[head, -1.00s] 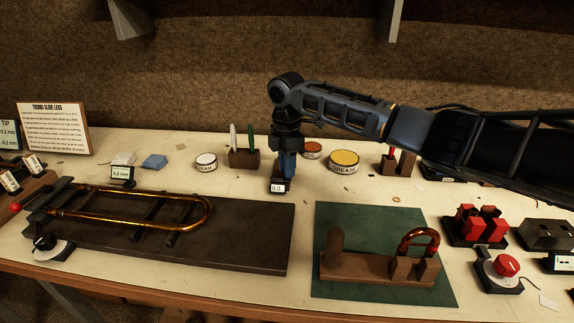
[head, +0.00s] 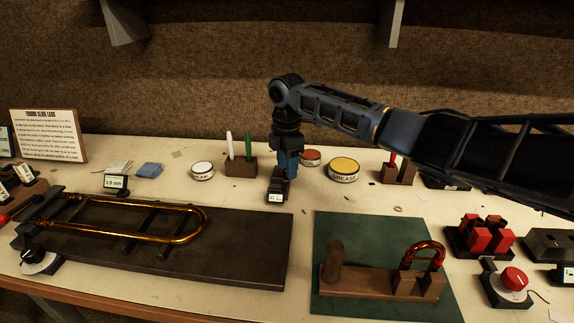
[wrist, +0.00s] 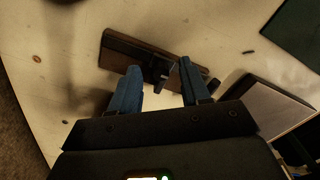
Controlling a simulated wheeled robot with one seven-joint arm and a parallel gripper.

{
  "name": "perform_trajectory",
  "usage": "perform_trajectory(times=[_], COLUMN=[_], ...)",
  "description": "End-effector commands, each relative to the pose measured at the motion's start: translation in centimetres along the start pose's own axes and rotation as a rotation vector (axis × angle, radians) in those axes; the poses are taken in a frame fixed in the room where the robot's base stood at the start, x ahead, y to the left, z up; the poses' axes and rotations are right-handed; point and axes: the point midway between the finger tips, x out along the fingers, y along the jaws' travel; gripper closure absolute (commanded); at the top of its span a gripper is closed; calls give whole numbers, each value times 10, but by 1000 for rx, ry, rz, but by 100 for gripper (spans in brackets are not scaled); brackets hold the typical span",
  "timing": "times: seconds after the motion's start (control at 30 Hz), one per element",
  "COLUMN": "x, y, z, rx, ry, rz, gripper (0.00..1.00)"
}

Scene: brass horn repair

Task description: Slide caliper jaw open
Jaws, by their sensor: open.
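The caliper (head: 275,198) appears in the head view as a small dark piece with a lit white readout, on the bench behind the dark board. Its digits are too blurred to read surely. My gripper (head: 284,176) points down just behind the readout. In the wrist view, the open blue fingers of my gripper (wrist: 160,80) stand apart around a small black jaw piece. This piece sits on a long brown and dark bar of the caliper (wrist: 125,55). I cannot tell whether either finger touches the jaw.
A dark board (head: 245,260) with a brass slide (head: 150,238) lies at front left. A green mat (head: 330,230) holds a wooden stand. A pen holder (head: 241,168), a cream tin (head: 202,171) and a grease tin (head: 343,172) stand close by.

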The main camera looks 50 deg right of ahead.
Motion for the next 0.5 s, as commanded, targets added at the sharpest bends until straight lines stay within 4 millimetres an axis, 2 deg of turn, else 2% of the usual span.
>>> perform_trajectory(times=[0.27, 0.5], x=[-7, -44], y=[0, 1], z=[0, 0], rx=[0, -1], ry=[0, 0], rz=[1, 3], gripper=[53, 53])
